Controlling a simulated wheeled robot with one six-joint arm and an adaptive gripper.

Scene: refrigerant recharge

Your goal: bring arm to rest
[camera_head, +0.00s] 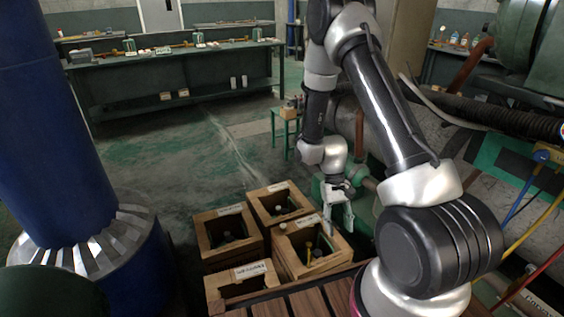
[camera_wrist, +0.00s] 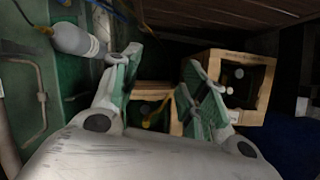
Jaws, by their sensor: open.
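My arm reaches out over the floor in the head view, with its silver and black links bent down in front of the machinery. My gripper (camera_head: 340,212) hangs low, at the right edge of the wooden crates. In the wrist view my gripper (camera_wrist: 160,85) has its two green-lined fingers spread wide, with nothing between them. Beyond the fingers, a wooden crate (camera_wrist: 265,90) shows on the right. Part of another crate with a yellow item (camera_wrist: 155,115) shows behind the finger gap.
Several open wooden crates (camera_head: 228,212) stand grouped on the floor, holding dark items. A blue column (camera_head: 45,120) stands at left. Green machinery with pipes and hoses (camera_head: 500,95) crowds the right. Green workbenches (camera_head: 170,65) line the back. The floor between (camera_head: 190,140) is clear.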

